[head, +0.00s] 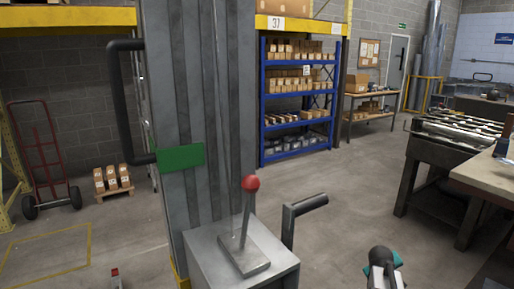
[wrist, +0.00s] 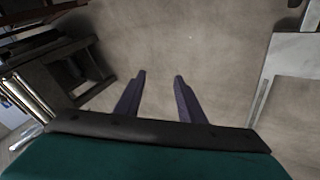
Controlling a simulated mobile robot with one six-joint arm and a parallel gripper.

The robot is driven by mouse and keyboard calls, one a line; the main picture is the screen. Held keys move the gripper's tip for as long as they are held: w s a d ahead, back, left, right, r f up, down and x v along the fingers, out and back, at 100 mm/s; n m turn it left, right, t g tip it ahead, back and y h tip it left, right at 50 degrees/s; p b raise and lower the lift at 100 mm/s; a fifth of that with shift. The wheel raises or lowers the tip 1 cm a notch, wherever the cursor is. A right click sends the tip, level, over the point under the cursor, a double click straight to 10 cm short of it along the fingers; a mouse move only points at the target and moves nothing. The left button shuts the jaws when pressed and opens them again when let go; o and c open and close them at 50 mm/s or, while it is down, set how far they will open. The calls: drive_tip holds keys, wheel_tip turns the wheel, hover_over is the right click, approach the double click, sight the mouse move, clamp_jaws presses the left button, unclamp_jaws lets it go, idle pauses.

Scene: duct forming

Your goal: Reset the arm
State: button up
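My gripper (wrist: 160,76) shows in the wrist view with its two purple-grey fingers apart and nothing between them. Bare concrete floor lies below it. In the head view part of my arm (head: 382,262), dark with a teal piece, shows at the bottom right. The fingers cannot be made out there.
A grey machine column (head: 205,90) with a green plate stands close in front. At its foot is a grey box (head: 215,262) with a red-knobbed lever (head: 247,215). A roller table (head: 440,150) stands at right. Blue shelves (head: 262,100) stand behind. Floor between is clear.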

drive_tip(key=s+a+f+g+y, duration=0.2)
drive_tip(key=s+a+f, duration=0.5)
drive_tip(key=a+f, duration=0.4)
drive_tip(key=s+a+f+g+y, duration=0.2)
drive_tip(key=s+a+f, duration=0.5)
drive_tip(key=a+f, duration=0.4)
drive_tip(key=s+a+f+g, duration=0.2)
drive_tip(key=s+a, duration=0.3)
drive_tip(key=s, duration=0.3)
drive_tip(key=s+a+f+m+g+y, duration=0.1)
drive_tip(key=s+a+f, duration=0.3)
drive_tip(key=s, duration=0.4)
drive_tip(key=s+a+f+g, duration=0.3)
drive_tip(key=s+a, duration=0.3)
drive_tip(key=s, duration=0.2)
drive_tip(key=shift+f+m+y, duration=0.3)
drive_tip(key=shift+f+m, duration=0.1)
drive_tip(key=shift+f, duration=0.05)
drive_tip(key=shift+c, duration=0.6)
drive_tip(key=shift+d, duration=0.15)
